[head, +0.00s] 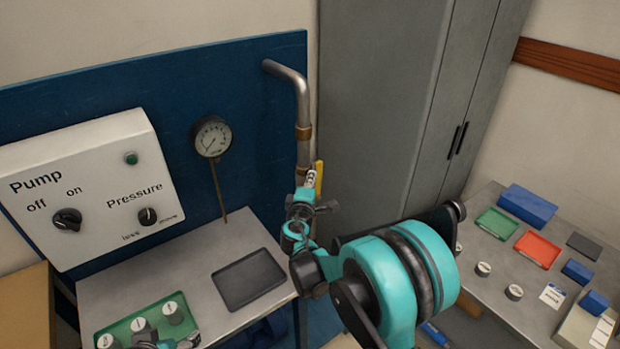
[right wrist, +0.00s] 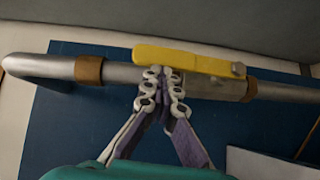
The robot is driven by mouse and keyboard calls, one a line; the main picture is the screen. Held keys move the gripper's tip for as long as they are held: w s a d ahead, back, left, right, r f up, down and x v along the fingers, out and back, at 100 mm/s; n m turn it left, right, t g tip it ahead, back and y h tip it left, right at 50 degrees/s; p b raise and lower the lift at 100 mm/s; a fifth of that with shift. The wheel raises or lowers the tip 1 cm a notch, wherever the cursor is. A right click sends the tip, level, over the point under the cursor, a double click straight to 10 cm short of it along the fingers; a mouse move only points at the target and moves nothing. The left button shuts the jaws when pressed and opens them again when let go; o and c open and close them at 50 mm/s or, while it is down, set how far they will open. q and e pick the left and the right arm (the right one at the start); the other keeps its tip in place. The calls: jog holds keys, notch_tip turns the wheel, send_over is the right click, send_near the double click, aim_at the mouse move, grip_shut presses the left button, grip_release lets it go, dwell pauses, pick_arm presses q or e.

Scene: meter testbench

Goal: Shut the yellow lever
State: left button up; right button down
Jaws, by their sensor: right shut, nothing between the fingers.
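The yellow lever (head: 319,178) stands upright beside the lower part of the vertical grey pipe (head: 303,105) in the head view. In the right wrist view the yellow lever (right wrist: 185,59) lies nearly along the pipe, with its bolted pivot at the right. My right gripper (head: 310,181) is shut and empty, its fingertips (right wrist: 163,74) in front of the pipe, close against the lever's edge near its free end. I cannot tell whether they touch. A little of my left gripper (head: 165,343) shows at the bottom edge of the head view; its fingers are unclear.
The pipe runs on a blue panel (head: 255,120) with a round gauge (head: 211,137) and a pump control box (head: 90,185). A dark tray (head: 249,279) and a green tray (head: 188,325) with weights lie on the bench. A grey cabinet (head: 385,100) stands right of the pipe.

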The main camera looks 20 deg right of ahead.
jog(key=shift+w+d+r+m+g+y+p, duration=0.25)
jog(key=shift+d+m+g+p, duration=0.15)
jog(key=shift+d+p, duration=0.25)
jog(key=shift+w+d+r+m+g+y+p, duration=0.1)
jog(key=shift+d+r+m+g+y+p, duration=0.25)
jog(key=shift+d+p, duration=0.25)
jog(key=w+d+f+m+g+y+p, duration=0.3)
jog(key=w+d+f+m+g+y, duration=0.1)
jog(key=d, duration=0.6)
jog(key=shift+d+f+m+g+y, duration=0.25)
jog(key=shift+f+m+g+y, duration=0.5)
jog(key=shift+f+m+y, duration=0.9)
jog(key=shift+f+n+y, duration=0.2)
jog(key=shift+n+y, duration=0.2)
jog(key=shift+y, duration=0.15)
